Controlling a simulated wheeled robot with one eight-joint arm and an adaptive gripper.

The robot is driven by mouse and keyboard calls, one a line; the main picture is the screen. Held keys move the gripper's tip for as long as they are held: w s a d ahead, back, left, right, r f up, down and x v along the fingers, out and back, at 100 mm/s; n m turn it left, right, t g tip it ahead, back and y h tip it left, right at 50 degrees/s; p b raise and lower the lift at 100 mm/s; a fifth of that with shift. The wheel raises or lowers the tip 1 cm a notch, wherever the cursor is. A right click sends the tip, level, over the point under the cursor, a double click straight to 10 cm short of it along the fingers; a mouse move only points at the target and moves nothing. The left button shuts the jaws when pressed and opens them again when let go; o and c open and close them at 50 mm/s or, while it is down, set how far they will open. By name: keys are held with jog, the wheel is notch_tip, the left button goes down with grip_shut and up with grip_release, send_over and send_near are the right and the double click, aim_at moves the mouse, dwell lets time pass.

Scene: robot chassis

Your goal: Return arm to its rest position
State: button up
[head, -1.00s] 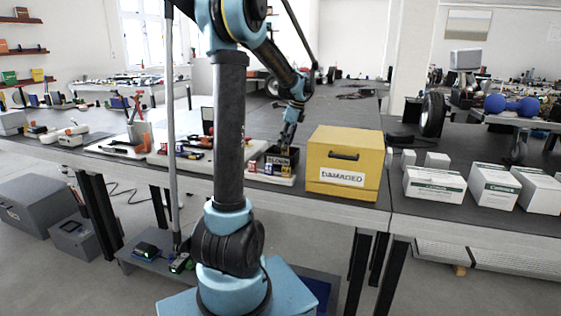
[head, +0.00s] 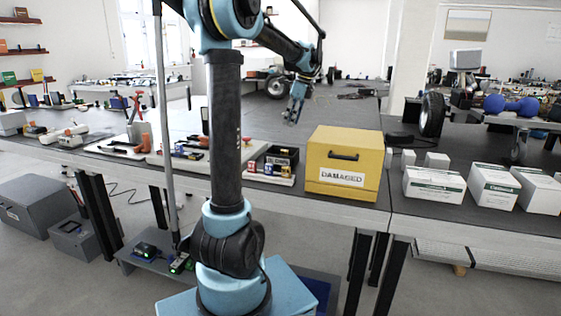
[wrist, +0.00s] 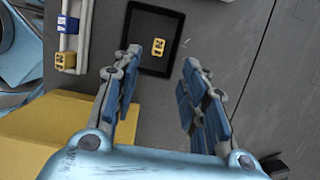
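My gripper (head: 293,112) is raised above the workbench, behind and a little left of the yellow box in the head view. In the wrist view my gripper (wrist: 160,85) points down with its two blue-padded fingers apart and nothing between them. Beyond the fingertips, a black open tray (wrist: 145,65) lies on the bench with a small yellow block (wrist: 158,46) in it.
A yellow box (head: 344,146) marked "DAMAGED" stands right of the tray. Small blocks (wrist: 65,45) sit on a light strip beside the tray. White cartons (head: 433,186) stand on the right bench, near a wheel (head: 432,115). The bench behind the yellow box is mostly clear.

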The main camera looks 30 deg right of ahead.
jog(key=shift+v, duration=0.9)
jog(key=s+a+f+n, duration=0.2)
jog(key=a+n, duration=0.2)
jog(key=a, duration=0.6)
jog(key=s+a+f+n+h, duration=0.1)
jog(key=s+a+f+n, duration=0.1)
jog(key=a+n, duration=0.5)
jog(key=s+a+f+n, duration=0.1)
jog(key=a+f+n, duration=0.1)
jog(key=a, duration=1)
jog(key=s+a+f+n+h, duration=0.1)
jog(key=s+a+f+n, duration=1.3)
jog(key=f, duration=0.3)
jog(key=shift+s+f+n, duration=0.25)
jog(key=shift+s+n, duration=0.25)
jog(key=shift+s, duration=0.4)
jog(key=shift+a, duration=0.1)
